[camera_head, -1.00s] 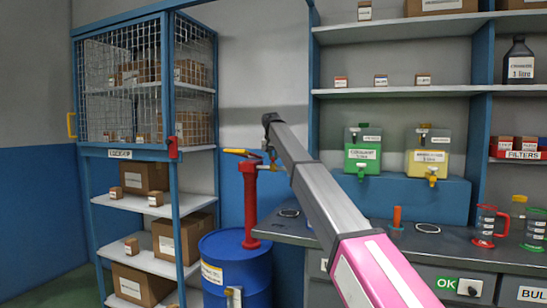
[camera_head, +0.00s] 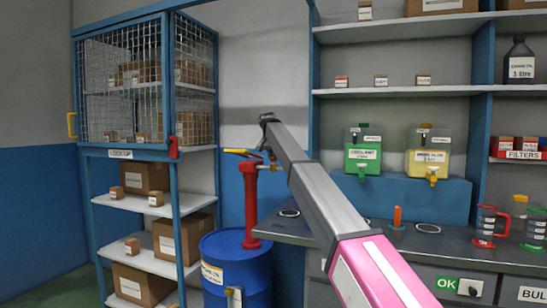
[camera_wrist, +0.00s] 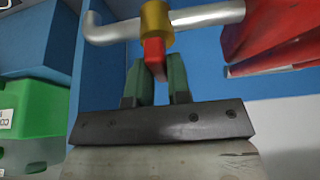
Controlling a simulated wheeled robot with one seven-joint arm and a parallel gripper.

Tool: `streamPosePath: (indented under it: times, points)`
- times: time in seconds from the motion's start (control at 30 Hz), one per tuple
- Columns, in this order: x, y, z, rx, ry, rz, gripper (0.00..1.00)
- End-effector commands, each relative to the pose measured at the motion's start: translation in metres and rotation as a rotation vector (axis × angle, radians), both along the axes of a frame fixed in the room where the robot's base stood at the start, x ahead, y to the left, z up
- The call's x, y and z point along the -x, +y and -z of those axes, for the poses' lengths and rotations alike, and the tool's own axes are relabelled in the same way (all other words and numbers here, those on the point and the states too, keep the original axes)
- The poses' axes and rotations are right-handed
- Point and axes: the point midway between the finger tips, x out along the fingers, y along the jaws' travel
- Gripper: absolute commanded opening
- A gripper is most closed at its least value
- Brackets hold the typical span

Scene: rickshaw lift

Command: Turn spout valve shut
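A red pump (camera_head: 250,205) stands on the blue drum, with a yellow lever (camera_head: 240,152) on top and a metal spout (camera_head: 270,168) pointing right. In the wrist view the silver spout pipe (camera_wrist: 207,15) carries a brass valve body (camera_wrist: 156,20) with a short red valve lever (camera_wrist: 154,52). My gripper (camera_wrist: 158,72) has its green fingers on either side of this lever, close together, and appears shut on it. In the head view my arm reaches to the pump from the lower right; the fingers and valve lever cannot be made out there.
The blue drum (camera_head: 238,262) stands between the caged shelf (camera_head: 145,85) at left and the dark workbench (camera_head: 425,245) at right. Green (camera_head: 362,155) and yellow (camera_head: 428,158) containers stand on a blue riser. Part of the red pump (camera_wrist: 265,30) is close to my gripper's right.

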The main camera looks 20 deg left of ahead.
Motion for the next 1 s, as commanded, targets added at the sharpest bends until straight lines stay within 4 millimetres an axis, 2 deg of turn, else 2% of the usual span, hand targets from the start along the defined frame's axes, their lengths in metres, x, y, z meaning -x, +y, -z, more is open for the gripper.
streamPosePath:
  times: [0.03,0.07,0.37,0.57,0.77,1.0]
  points:
    - [0.001,0.0,0.0,0.0,0.001,0.001,0.33]
    - [0.001,0.0,0.0,0.0,0.001,0.001,0.43]
    - [0.0,0.0,0.0,0.0,0.0,0.0,0.43]
    - [0.004,0.001,-0.01,-0.001,0.0,-0.001,0.43]
    - [0.015,0.002,-0.037,-0.001,-0.002,-0.002,0.43]
    - [0.032,0.004,-0.079,-0.001,-0.001,0.0,0.43]
